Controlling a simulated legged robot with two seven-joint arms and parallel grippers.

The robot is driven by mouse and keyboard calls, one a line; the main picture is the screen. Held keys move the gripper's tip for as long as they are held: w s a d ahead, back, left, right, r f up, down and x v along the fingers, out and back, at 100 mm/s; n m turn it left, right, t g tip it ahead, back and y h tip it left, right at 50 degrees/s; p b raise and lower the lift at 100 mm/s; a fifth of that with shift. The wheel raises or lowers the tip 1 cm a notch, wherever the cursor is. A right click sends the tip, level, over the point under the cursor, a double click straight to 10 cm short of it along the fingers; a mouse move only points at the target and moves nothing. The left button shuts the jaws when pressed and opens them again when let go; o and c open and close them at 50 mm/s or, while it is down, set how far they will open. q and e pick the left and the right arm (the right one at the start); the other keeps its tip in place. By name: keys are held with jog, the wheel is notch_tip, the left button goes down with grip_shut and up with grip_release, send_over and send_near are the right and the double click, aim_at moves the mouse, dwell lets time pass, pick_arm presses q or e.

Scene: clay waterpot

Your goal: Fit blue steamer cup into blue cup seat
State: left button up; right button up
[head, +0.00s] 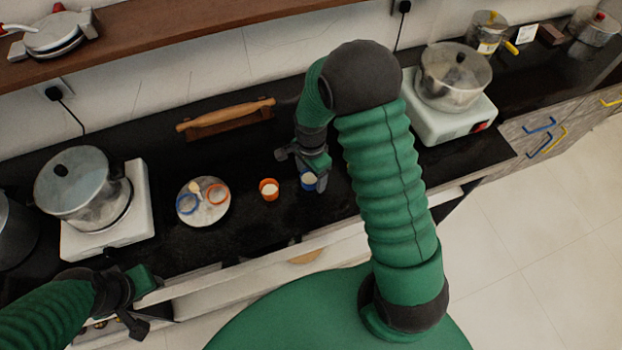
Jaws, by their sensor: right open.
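The blue steamer cup (309,181), with pale contents, stands on the dark counter right of an orange cup (268,189). A round pale plate (207,218) to the left carries a blue ring (187,205), which looks like the blue cup seat, and an orange ring (217,194). My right gripper (304,162) is open, right by the blue cup and partly in front of it; whether it touches the cup I cannot tell. My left gripper (139,303) looks open and empty at the counter's front edge, lower left, away from the cups.
A lidded pot (76,181) on a white burner (138,200) stands left of the plate. Another pot (453,76) on a burner stands right of my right arm. A rolling pin (226,114) lies on a stand behind the cups. Counter between plate and orange cup is clear.

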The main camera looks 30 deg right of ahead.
jog(key=shift+a+f, duration=0.15)
jog(key=shift+a, duration=0.05)
jog(key=shift+w+a, duration=0.1)
jog(key=shift+a, duration=0.15)
jog(key=shift+c, duration=0.4)
jog(key=c, duration=0.5)
jog(key=shift+d, duration=0.25)
jog(key=c, duration=0.7)
jog(key=shift+a, duration=0.1)
jog(key=shift+c, duration=0.5)
